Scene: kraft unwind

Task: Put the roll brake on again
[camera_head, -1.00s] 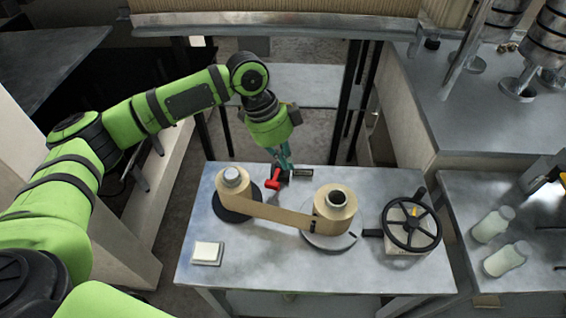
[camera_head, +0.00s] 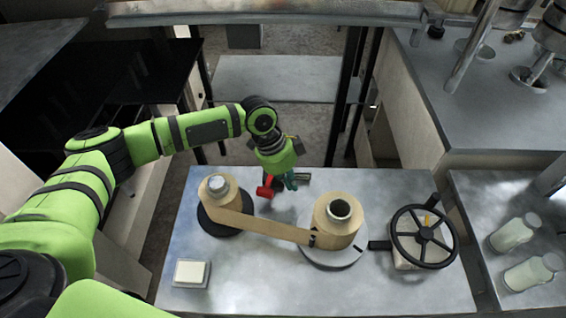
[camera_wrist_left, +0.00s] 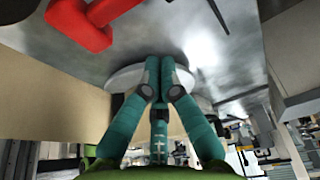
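A red lever (camera_head: 266,188) on a dark mount stands at the back of the metal table, between the two kraft rolls. It also shows in the left wrist view (camera_wrist_left: 85,22), at the upper left. My left gripper (camera_head: 289,182) is just right of the red lever in the head view, low over the table. In the left wrist view its teal fingers (camera_wrist_left: 160,68) come together at the tips with nothing seen between them. The lever lies outside the fingers. The left roll (camera_head: 219,190) and right roll (camera_head: 338,216) are joined by a brown paper web (camera_head: 262,225). My right gripper is not in view.
A black handwheel (camera_head: 423,236) stands at the table's right. A pale square block on a plate (camera_head: 191,272) lies front left. The table's front middle is clear.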

